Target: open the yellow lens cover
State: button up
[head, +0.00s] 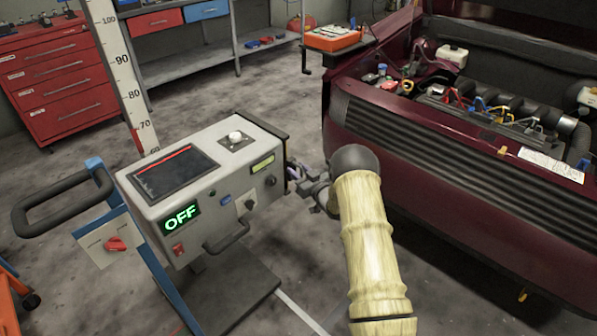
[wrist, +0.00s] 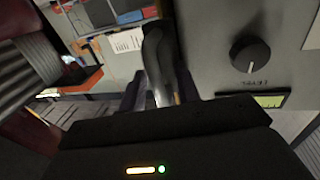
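I cannot make out a yellow lens cover in either view. The grey tester box (head: 205,185) with a lit OFF display stands at centre left, and its far right end, with a black edge panel (head: 268,127), faces away from the head camera. My gripper (head: 294,172) is at that right end, beside the black edge. In the wrist view my gripper's (wrist: 160,92) two fingers stand apart. A dark curved piece (wrist: 157,50) with a shiny lower part shows between them, next to the box face. I cannot tell if the fingers touch it.
A dark red car (head: 450,160) with its hood up is close on the right of my arm. A measuring pole (head: 124,75) rises behind the box, and a black handle (head: 62,200) juts out at left. A red tool chest (head: 58,75) is behind. Open floor lies between box and car.

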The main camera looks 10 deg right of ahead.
jog(key=shift+w, duration=0.1)
grip_shut()
dwell(0.3)
jog(key=shift+s+d, duration=0.25)
jog(key=shift+d, duration=0.1)
jog(key=w+d+p+v, duration=0.1)
jog(key=d+p+v, duration=0.1)
jog(key=v, duration=1.7)
jog(key=shift+d, duration=0.75)
jog(key=shift+s, duration=0.1)
grip_release()
